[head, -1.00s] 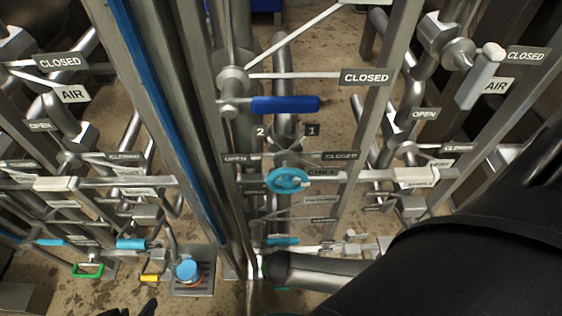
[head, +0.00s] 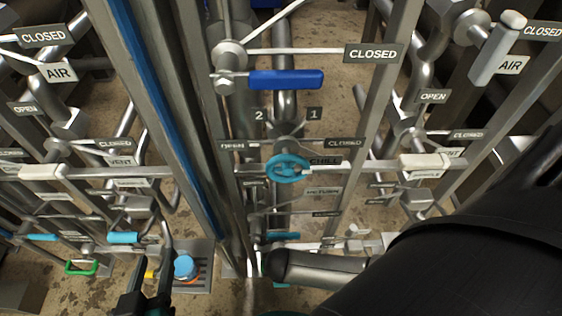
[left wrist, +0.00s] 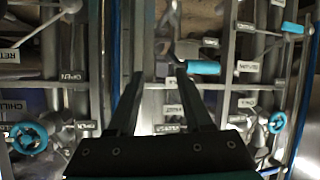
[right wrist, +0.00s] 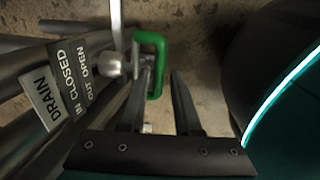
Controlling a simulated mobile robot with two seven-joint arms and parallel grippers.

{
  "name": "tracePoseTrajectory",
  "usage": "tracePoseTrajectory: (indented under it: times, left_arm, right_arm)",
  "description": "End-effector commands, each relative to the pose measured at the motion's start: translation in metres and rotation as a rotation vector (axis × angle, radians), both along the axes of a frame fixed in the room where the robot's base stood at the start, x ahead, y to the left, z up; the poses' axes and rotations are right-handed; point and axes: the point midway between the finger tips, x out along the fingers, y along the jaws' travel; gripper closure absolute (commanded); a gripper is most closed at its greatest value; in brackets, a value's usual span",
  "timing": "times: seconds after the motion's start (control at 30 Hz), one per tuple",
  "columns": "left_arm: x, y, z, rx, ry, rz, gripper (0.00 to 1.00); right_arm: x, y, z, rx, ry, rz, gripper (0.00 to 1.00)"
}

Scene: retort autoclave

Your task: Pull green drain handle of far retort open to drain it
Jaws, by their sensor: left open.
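In the right wrist view a green drain handle (right wrist: 150,62), a squared loop, stands ahead of my right gripper (right wrist: 155,80). The gripper is open; the handle's right bar shows in the gap between its fingers, and I cannot tell whether they touch. A plate (right wrist: 45,105) beside it reads DRAIN, with IN CLOSED and OUT OPEN next to it. Another green handle (head: 82,268) is at the lower left of the head view. My left gripper (head: 150,262) is open and empty, low in the head view, right of that handle. The right gripper is hidden in the head view.
A blue lever (head: 287,79) and a turquoise wheel (head: 287,169) sit on the central pipework. Posts and pipes crowd both sides. A blue-capped item (head: 185,267) stands on a floor grate near the left gripper. A turquoise handle (left wrist: 198,67) shows ahead in the left wrist view.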

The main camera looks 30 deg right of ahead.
Motion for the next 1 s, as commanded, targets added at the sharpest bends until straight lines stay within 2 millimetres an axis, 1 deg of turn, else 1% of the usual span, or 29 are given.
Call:
tracePoseTrajectory:
  times: [0.2,0.43,0.9,1.0]
  left_arm:
    - [-0.001,-0.010,0.004,-0.064,-0.102,-0.003,0.50]
    - [-0.003,-0.017,0.012,-0.117,-0.184,-0.001,0.50]
    - [-0.004,-0.019,0.015,-0.136,-0.215,0.001,0.50]
    - [-0.004,-0.019,0.015,-0.135,-0.214,0.001,0.50]
  right_arm:
    - [0.002,-0.001,-0.010,0.000,0.000,0.000,0.68]
    - [0.003,-0.001,-0.016,0.000,0.000,0.000,0.68]
    - [0.003,-0.002,-0.018,0.000,0.000,0.000,0.68]
    - [0.003,-0.002,-0.018,0.000,0.000,0.000,0.79]
